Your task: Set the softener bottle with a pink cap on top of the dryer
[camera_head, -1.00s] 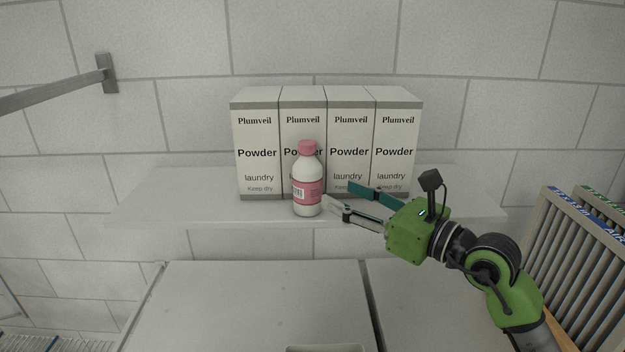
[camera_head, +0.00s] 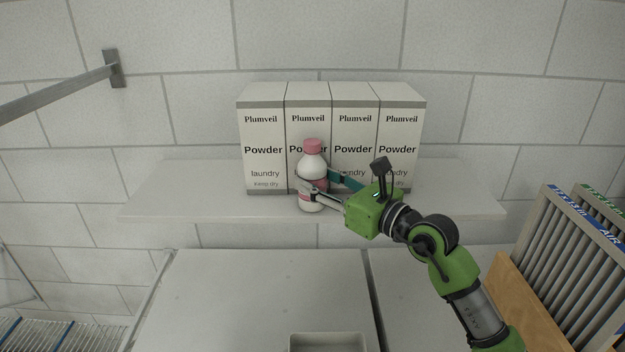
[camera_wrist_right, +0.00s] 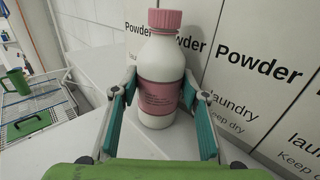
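The softener bottle (camera_head: 313,165), white with a pink cap and pink label, stands upright on the wall shelf (camera_head: 190,200) in front of the powder boxes. It also shows in the right wrist view (camera_wrist_right: 160,75). My right gripper (camera_head: 318,188) reaches in from the right, its fingers one on each side of the bottle. In the right wrist view the fingers (camera_wrist_right: 160,112) are apart, with gaps showing beside the bottle. Below the shelf are two flat white appliance tops, left (camera_head: 250,295) and right (camera_head: 425,300); which is the dryer I cannot tell. My left gripper is out of view.
Several Plumveil powder boxes (camera_head: 330,110) stand in a row close behind the bottle. A metal rail (camera_head: 60,90) juts from the wall at left. Slatted filter panels (camera_head: 575,260) stand at right. The left appliance top is mostly clear, with a shallow tray-like piece (camera_head: 328,342) at its front.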

